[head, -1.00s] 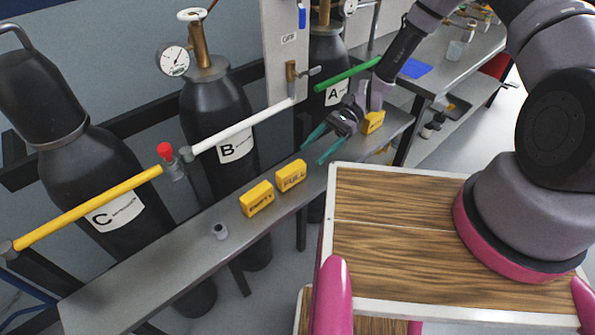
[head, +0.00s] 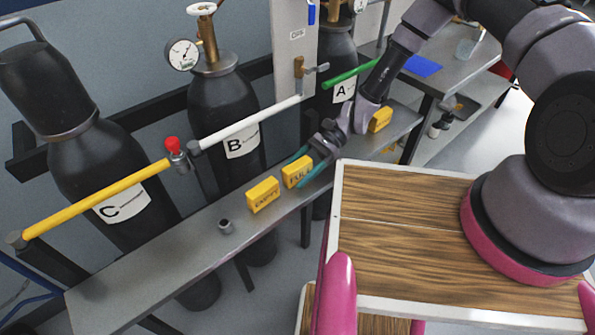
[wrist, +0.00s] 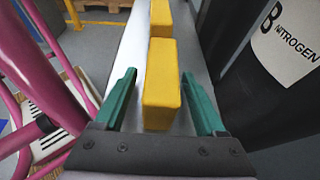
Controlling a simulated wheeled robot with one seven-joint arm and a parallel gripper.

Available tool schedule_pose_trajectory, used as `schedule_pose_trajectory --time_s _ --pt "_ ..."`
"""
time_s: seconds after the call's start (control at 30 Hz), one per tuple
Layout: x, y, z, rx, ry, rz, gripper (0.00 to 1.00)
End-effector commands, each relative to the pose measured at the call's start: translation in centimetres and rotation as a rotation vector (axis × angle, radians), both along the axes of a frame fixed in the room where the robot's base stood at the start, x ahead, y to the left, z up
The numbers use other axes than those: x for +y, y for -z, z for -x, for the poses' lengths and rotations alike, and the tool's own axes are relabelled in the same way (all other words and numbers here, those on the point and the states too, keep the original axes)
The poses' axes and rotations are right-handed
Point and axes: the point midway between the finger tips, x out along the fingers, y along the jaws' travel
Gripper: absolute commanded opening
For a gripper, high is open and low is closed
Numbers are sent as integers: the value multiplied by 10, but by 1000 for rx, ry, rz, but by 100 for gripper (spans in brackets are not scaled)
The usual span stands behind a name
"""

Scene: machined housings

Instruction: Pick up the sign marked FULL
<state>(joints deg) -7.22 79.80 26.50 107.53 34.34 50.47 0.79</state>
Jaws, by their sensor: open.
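The yellow sign marked FULL (head: 297,171) stands on the narrow grey shelf (head: 190,235). My gripper (head: 309,170) is open with its green fingers on either side of the FULL sign. In the wrist view, the near yellow block (wrist: 163,85) stands between the fingertips of my gripper (wrist: 160,88), with a visible gap on the left and a smaller one on the right. Its lettering does not show in that view. The yellow sign marked EMPTY (head: 263,194) stands left of FULL; a second yellow block (wrist: 161,18) shows beyond the near one in the wrist view.
Black cylinders B (head: 225,110) and C (head: 75,150) stand behind the shelf. Another yellow sign (head: 380,119) stands at the shelf's right end. A small grey fitting (head: 226,226) sits left of EMPTY. A wooden-topped surface (head: 390,240) lies in front.

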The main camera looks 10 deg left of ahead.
Motion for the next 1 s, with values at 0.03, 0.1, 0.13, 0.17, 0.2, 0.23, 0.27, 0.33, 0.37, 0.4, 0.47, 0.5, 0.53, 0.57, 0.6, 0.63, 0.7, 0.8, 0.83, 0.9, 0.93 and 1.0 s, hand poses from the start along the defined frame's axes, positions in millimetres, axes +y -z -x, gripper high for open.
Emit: schedule_pose_trajectory --time_s 0.03,0.1,0.13,0.17,0.2,0.23,0.27,0.33,0.37,0.4,0.47,0.5,0.53,0.57,0.6,0.63,0.7,0.8,0.83,0.9,0.93,1.0 --pt "0 0 0 0 0 0 72" --pt "0 0 0 0 0 0 53" --pt "0 0 0 0 0 0 42" --pt "0 0 0 0 0 0 30" --pt "0 0 0 0 0 0 15" --pt "0 0 0 0 0 0 4" --pt "0 0 0 0 0 0 0" --pt "0 0 0 0 0 0 0" --pt "0 0 0 0 0 0 0" --pt "0 0 0 0 0 0 0" --pt "0 0 0 0 0 0 0" --pt "0 0 0 0 0 0 0" --pt "0 -1 0 0 0 0 0" --pt "0 -2 -1 0 0 0 0" --pt "0 -3 -1 0 0 0 0" --pt "0 -5 -1 0 1 0 0" --pt "0 -12 -1 -1 1 -1 0" --pt "0 -27 -1 -2 0 -1 0" --pt "0 -33 -1 -3 0 0 0" --pt "0 -48 -1 -3 0 0 0" --pt "-1 -54 -1 -3 -1 0 0" --pt "0 -68 -1 -3 -1 -1 0"
